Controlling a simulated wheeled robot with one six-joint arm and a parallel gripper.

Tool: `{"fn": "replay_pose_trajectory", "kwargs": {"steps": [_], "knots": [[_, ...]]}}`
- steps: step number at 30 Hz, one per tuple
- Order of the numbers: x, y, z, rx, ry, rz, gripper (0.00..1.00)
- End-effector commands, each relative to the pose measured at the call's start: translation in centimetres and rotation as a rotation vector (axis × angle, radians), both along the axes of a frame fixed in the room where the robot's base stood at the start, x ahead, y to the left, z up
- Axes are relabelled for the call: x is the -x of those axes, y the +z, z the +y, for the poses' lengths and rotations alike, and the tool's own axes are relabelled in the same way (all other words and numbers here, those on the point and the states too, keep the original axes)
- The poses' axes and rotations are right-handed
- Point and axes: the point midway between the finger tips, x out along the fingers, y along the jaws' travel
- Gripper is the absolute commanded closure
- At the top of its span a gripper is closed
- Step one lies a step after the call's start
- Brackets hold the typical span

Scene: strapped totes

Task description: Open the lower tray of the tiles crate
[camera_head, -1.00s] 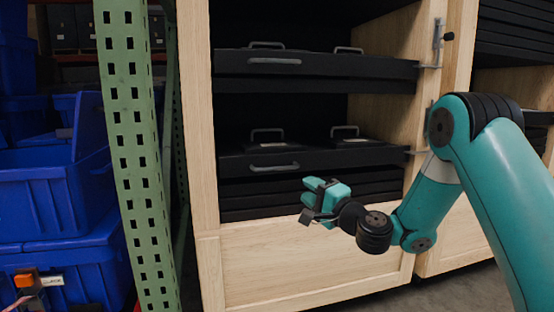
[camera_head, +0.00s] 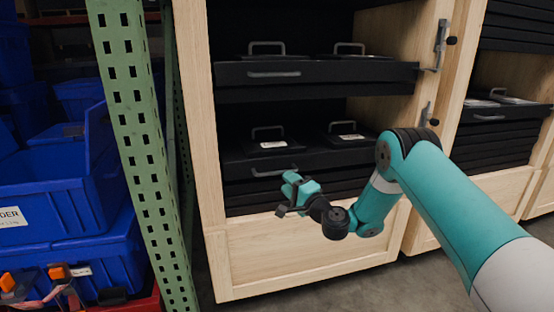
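The tiles crate appears to be the light wooden cabinet (camera_head: 300,255) in the middle; I can read no label naming it. Its lower black tray (camera_head: 240,171) sits in the opening, with a grey bar handle (camera_head: 268,173) on its front. Two dark lidded boxes with loop handles and pale labels stand on it. My gripper (camera_head: 284,194) is in front of the tray, just below and right of the bar handle. I cannot tell whether it touches the handle or whether its fingers are apart. My arm hides the tray's right end.
An upper black tray (camera_head: 340,72) with its own bar handle is above. Grey latches with dark knobs (camera_head: 452,41) are on the right post. A green perforated rack post (camera_head: 141,130) and blue bins (camera_head: 55,190) stand left. Another wooden cabinet (camera_head: 490,195) is right.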

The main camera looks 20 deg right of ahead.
Motion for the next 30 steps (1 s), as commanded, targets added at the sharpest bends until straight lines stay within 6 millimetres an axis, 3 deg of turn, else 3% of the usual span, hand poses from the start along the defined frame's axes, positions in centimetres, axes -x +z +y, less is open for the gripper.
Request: {"fn": "replay_pose_trajectory", "kwargs": {"steps": [1,12,25,30], "knots": [[-0.1,0.8,0.2,-0.001,0.001,0.003,0.63],[-4.6,0.9,2.2,0.002,0.003,-0.002,0.63],[-5.4,1.0,2.4,0.0,0.0,0.0,0.63],[-5.3,1.0,2.4,0.0,0.0,0.0,1.0]]}}
